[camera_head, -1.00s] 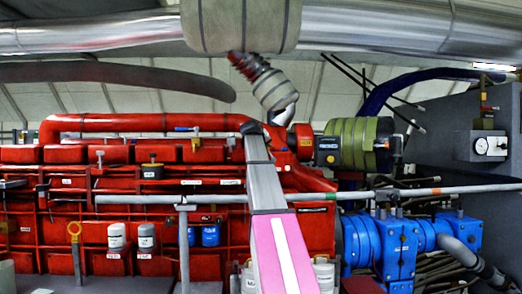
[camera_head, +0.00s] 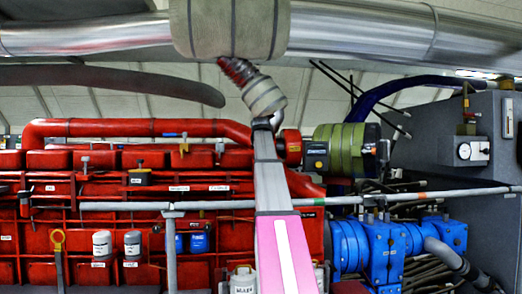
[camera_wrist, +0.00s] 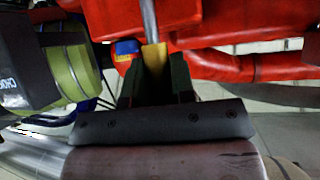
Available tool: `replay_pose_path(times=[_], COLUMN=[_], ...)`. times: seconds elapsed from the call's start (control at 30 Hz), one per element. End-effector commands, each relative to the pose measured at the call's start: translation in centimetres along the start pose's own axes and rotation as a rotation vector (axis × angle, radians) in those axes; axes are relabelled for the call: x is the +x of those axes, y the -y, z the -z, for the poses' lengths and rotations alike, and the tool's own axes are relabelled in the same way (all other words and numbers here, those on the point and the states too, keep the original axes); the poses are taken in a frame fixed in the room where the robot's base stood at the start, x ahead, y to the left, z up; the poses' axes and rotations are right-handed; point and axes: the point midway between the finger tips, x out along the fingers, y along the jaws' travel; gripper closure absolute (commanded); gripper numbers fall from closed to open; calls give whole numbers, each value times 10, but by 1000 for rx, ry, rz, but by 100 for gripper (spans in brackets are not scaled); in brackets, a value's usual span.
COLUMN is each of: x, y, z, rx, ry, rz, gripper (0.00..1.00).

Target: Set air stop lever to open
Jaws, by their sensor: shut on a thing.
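In the wrist view a yellow handle (camera_wrist: 155,59) on a grey metal rod (camera_wrist: 148,18) lies between the two dark fingers of my gripper (camera_wrist: 155,72). It looks like the air stop lever, but no label on it can be read. My gripper is shut on the yellow handle, and the fingers cover part of its sides. In the head view my arm covers this spot, so the lever and the fingers cannot be made out there.
The red engine (camera_head: 110,160) fills the left and middle. A green ribbed cylinder (camera_head: 340,147) stands close right of my arm's end; it also shows in the wrist view (camera_wrist: 65,68). A long grey pipe (camera_head: 420,194) runs across the front. Blue pumps (camera_head: 385,248) sit lower right.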

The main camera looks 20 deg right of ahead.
Motion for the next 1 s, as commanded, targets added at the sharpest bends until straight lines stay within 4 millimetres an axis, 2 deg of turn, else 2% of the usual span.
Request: replay_pose_path(times=[0.37,0.4,0.47,0.8,1.0], x=[1,1,1,-2,-27], y=[-1,-1,-1,-1,-1], z=[-2,-2,-2,-1,-2], rx=[12,12,11,8,8], ry=[6,6,6,3,1], rz=[3,3,3,3,3], gripper=[100,70,52,52,52])
